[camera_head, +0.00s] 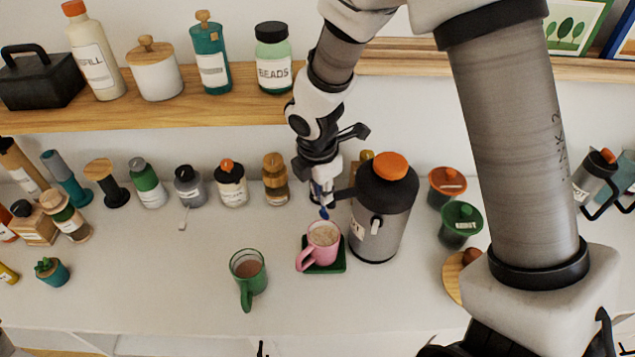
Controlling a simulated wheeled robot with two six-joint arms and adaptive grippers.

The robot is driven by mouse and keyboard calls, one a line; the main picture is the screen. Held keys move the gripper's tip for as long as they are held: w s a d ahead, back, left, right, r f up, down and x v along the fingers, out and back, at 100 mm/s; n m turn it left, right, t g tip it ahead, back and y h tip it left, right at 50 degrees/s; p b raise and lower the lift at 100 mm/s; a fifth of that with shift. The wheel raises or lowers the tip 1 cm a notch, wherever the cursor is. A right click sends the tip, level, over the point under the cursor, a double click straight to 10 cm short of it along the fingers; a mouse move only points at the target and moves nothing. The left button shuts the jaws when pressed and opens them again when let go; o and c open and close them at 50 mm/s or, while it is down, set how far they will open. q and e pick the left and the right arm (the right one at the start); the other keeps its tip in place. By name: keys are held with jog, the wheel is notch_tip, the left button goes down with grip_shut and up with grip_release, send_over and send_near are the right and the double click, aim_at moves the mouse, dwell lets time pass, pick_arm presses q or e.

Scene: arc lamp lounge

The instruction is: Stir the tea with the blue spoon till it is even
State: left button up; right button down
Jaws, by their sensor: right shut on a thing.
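A pink mug (321,246) with pale, mottled tea stands upright on a dark green square coaster (341,266), its handle to the lower left. My right gripper (322,188) points down above the mug and is shut on the blue spoon (323,212). Only a short blue part of the spoon shows, just over the mug's far rim. I cannot tell whether its lower end is in the tea. My left gripper is not in view.
A grey dispenser (382,222) with an orange lid stands close right of the pink mug. A green mug (247,277) with brown liquid is at the front left. Jars line the back, below a wooden shelf (190,105). The counter's front left is mostly clear.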

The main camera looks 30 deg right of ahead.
jog(key=shift+w+f+b, duration=0.1)
jog(key=shift+f+b, duration=0.25)
jog(key=shift+f, duration=0.25)
notch_tip(320, 180, down, 4)
jog(key=b, duration=0.4)
jog(key=shift+r, duration=0.25)
jog(key=b, duration=0.5)
send_near(321, 225)
jog(key=shift+s+a+f, duration=0.55)
jog(key=shift+s+f, duration=0.9)
jog(key=shift+f, duration=0.4)
jog(key=shift+r+p, duration=0.1)
jog(key=shift+p, duration=0.25)
